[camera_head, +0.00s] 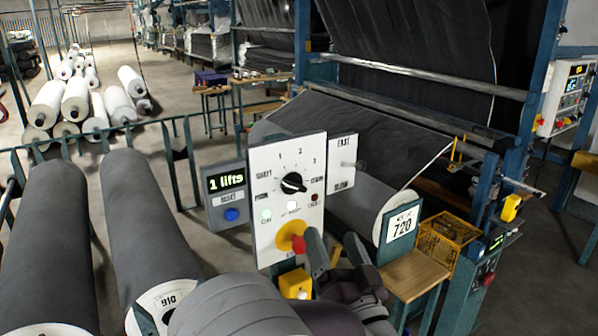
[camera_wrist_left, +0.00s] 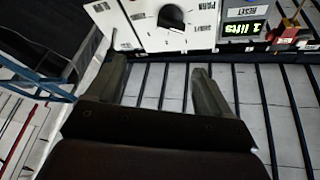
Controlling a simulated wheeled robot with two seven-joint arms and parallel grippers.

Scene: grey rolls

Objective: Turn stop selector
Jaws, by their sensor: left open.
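A white control panel (camera_head: 262,215) stands upright in the head view. It carries a black rotary selector knob (camera_head: 293,182) ringed by the numbers 1, 2, 3 and small word labels. Its exact pointing is too small to tell. Lower down is a red button (camera_head: 298,244) on a yellow disc (camera_head: 284,236). My left gripper (camera_head: 332,240) is open and empty, low at the panel's right edge, below and right of the knob. In the left wrist view, the open fingers (camera_wrist_left: 160,66) point toward the panel (camera_wrist_left: 143,36), with a dark shape on it between them. My right gripper is out of view.
A grey box with a "1 lifts" display (camera_head: 226,182) and blue button adjoins the panel's left side. A switch plate (camera_head: 343,160) is on its right. A roll end marked 720 (camera_head: 400,226) stands right of the gripper. Grey rolls (camera_head: 150,225) lie at left.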

